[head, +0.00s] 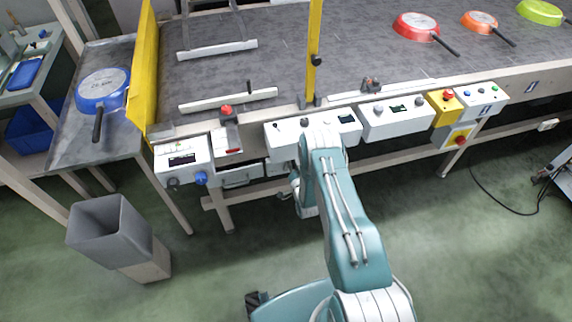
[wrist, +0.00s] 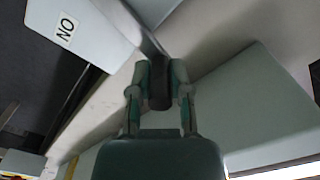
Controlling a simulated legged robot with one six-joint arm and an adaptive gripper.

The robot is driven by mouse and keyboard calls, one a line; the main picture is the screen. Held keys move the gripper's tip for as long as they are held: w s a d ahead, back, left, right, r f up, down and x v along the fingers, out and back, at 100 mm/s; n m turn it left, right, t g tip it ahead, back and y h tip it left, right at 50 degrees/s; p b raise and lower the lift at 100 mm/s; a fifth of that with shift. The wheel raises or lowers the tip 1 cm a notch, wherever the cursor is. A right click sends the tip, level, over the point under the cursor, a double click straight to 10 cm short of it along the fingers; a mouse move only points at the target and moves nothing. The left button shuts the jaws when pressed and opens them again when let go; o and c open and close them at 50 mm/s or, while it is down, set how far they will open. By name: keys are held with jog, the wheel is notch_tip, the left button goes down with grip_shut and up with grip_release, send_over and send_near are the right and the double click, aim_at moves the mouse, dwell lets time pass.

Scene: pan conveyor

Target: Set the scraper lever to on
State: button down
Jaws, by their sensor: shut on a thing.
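In the wrist view my gripper (wrist: 159,85) has its two green fingers closed on a dark, rounded piece that looks like the knob of the scraper lever (wrist: 159,92). In the head view my arm reaches to the front of the conveyor below the control boxes, and the lever and fingertips are hard to make out there.
The conveyor (head: 290,75) carries red (head: 416,27), orange (head: 480,22) and green (head: 540,12) pans at the right. White control boxes (head: 395,118) line its front edge. A blue pan (head: 102,90) lies on the left side table. A grey bin (head: 110,232) stands on the floor.

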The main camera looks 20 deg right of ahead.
jog(key=shift+d+f+m, duration=0.3)
jog(key=shift+d+m, duration=0.45)
jog(key=shift+m, duration=0.5)
jog(key=shift+d+f+m, duration=0.3)
jog(key=shift+d+m, duration=0.45)
jog(key=shift+m, duration=0.5)
jog(key=c, duration=0.6)
grip_release()
jog(key=shift+d+f, duration=0.1)
jog(key=shift+o, duration=0.2)
jog(key=s, duration=1.2)
